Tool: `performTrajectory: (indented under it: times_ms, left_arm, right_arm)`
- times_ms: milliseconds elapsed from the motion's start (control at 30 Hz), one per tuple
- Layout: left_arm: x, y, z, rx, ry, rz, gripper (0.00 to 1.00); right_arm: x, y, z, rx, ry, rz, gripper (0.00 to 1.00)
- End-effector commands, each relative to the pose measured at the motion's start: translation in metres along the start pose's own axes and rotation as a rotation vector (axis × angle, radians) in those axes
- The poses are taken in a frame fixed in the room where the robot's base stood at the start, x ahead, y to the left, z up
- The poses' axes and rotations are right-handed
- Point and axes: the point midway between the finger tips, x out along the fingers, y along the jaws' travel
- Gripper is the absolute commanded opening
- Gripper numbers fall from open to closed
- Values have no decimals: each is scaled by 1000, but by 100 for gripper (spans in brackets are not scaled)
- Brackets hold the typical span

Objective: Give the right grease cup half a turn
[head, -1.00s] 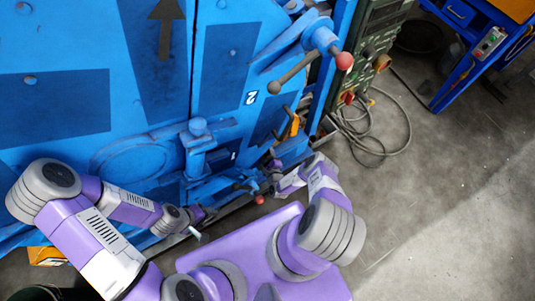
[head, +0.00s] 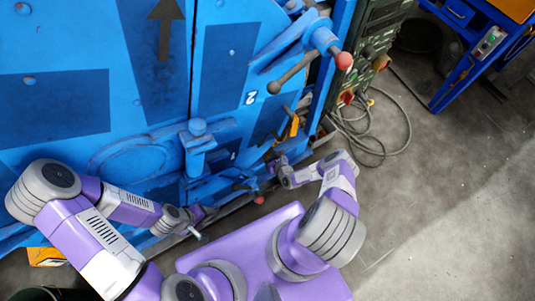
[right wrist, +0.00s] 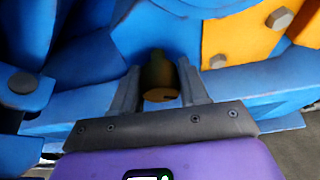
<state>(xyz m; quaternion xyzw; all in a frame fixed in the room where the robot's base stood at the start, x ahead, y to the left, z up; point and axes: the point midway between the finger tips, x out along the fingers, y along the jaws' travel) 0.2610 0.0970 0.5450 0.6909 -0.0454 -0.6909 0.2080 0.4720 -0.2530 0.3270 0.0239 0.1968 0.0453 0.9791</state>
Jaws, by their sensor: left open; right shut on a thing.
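The right grease cup (right wrist: 159,84) is a small dark brass cylinder in the right wrist view, its end face towards me. The two fingers of my right gripper (right wrist: 160,90) stand on either side of it and are shut on it. In the head view this gripper is small, at the lower right of the blue machine, and the cup cannot be made out there. My left gripper (head: 197,226) is open, low in front of the machine, with nothing visible in it.
The blue machine (head: 50,105) fills the upper left, with a red-knobbed lever (head: 343,61) and a lower red knob (head: 259,200). An orange plate with bolts (right wrist: 240,35) lies beside the cup.

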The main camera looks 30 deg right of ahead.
Motion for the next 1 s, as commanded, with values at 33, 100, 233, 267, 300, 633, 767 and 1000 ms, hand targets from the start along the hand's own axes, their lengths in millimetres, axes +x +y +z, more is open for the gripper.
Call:
performTrajectory:
  times_ms: [33,100,233,267,300,633,767,1000]
  left_arm:
    - [0,0,0,0,0,0,65]
    - [0,0,0,0,0,0,65]
    - [0,0,0,0,0,0,65]
    - [0,0,0,0,0,0,65]
    - [1,0,0,0,0,0,65]
    - [1,0,0,0,0,0,65]
    - [1,0,0,0,0,0,65]
    - [1,0,0,0,0,0,65]
  right_arm:
    - [0,-1,0,40,-1,16,14]
    - [0,-2,0,101,-2,41,14]
    - [0,-2,0,213,-3,89,14]
    - [0,-2,0,239,-3,99,14]
    - [0,-2,0,274,-2,114,14]
    - [1,-2,0,562,-3,235,14]
    - [1,-2,0,671,-3,281,14]
    - [1,-2,0,844,-2,355,14]
